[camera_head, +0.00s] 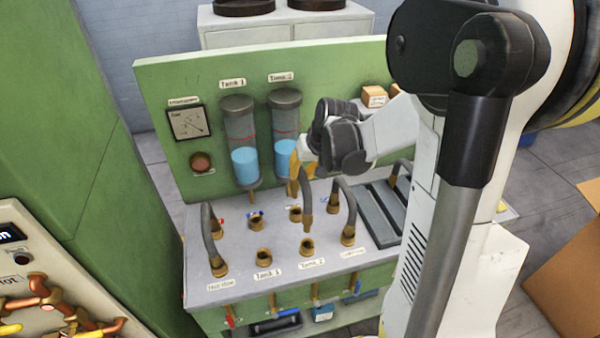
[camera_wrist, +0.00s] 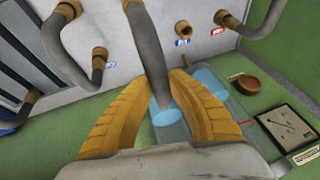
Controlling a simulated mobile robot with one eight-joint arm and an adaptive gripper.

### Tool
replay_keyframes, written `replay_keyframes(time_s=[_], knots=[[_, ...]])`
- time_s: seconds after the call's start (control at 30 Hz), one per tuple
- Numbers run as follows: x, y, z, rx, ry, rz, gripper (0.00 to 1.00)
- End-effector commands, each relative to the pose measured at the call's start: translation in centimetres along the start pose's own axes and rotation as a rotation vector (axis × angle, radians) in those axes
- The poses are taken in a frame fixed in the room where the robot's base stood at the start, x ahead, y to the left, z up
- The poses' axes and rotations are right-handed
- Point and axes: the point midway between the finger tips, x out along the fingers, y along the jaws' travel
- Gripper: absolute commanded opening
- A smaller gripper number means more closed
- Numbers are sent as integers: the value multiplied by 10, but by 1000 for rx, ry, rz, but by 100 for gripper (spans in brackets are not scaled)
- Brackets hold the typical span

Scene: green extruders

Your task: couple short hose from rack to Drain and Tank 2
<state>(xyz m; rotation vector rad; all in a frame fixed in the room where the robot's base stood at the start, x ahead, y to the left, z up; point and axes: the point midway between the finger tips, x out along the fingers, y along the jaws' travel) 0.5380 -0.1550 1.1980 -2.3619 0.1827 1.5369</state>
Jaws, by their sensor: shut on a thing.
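My gripper (camera_head: 304,172) is shut on a short grey hose (camera_head: 307,187), above the grey bench top in front of the Tank 2 cylinder (camera_head: 286,125). The held hose hangs down, its lower brass end over the front port labelled Tank 2 (camera_head: 307,246); I cannot tell whether they touch. In the wrist view the yellow fingers close around the hose (camera_wrist: 148,45), whose far end is cut off by the frame. A rear port (camera_head: 295,214) is open behind it. The Drain label cannot be read. The dark slotted rack (camera_head: 378,222) is at the right.
One curved hose (camera_head: 207,232) stands at the left of the bench and another (camera_head: 350,208) stands close right of the held hose. The Tank 1 port (camera_head: 263,254) is open. The green back panel (camera_head: 220,75) rises behind my gripper. Valves hang along the front.

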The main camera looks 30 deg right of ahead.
Motion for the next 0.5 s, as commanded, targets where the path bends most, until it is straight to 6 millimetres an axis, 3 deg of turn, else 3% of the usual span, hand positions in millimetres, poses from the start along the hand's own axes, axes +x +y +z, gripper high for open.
replay_keyframes(time_s=[0.5], knots=[[41, 9, 17, 0, 0, 0, 0]])
